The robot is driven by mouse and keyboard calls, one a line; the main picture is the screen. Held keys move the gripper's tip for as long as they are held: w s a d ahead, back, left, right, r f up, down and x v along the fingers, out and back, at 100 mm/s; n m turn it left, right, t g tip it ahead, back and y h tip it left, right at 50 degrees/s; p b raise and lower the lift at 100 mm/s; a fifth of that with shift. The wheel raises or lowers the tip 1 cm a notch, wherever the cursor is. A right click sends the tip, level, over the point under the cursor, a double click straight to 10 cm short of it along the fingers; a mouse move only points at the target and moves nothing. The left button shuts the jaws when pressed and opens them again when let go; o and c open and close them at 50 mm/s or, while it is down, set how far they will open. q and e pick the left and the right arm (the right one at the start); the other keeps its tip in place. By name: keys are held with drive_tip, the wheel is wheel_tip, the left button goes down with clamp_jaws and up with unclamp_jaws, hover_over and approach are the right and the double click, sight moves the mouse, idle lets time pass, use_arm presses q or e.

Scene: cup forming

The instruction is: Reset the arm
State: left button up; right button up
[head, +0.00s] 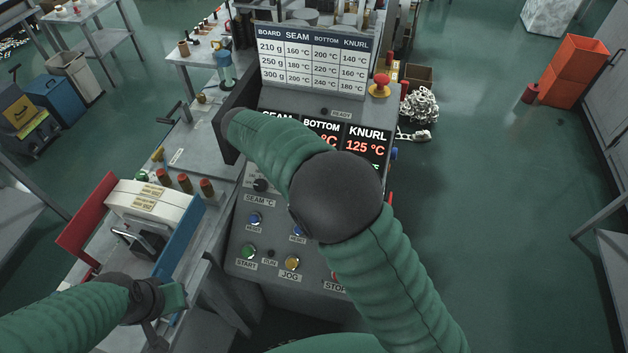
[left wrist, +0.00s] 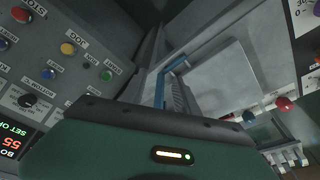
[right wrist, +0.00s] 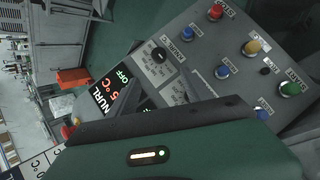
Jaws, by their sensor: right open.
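My left gripper (head: 172,298) is low at the left in the head view, beside the blue side plate (head: 180,240) of the stack holder. Its fingertips are hard to make out. The right wrist view shows the right gripper's housing (right wrist: 190,150) close to the panel. Nothing held is visible.
The KNURL display (head: 365,147) reads 125 °C. START (head: 248,252), JOG (head: 291,262) and a red emergency button (head: 379,85) are on the machine. A white stack (head: 150,205) stands between red and blue plates. Orange bins (head: 573,70) stand right; the floor there is open.

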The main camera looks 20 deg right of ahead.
drive_tip(key=shift+a+r, duration=0.25)
drive_tip(key=shift+r, duration=0.2)
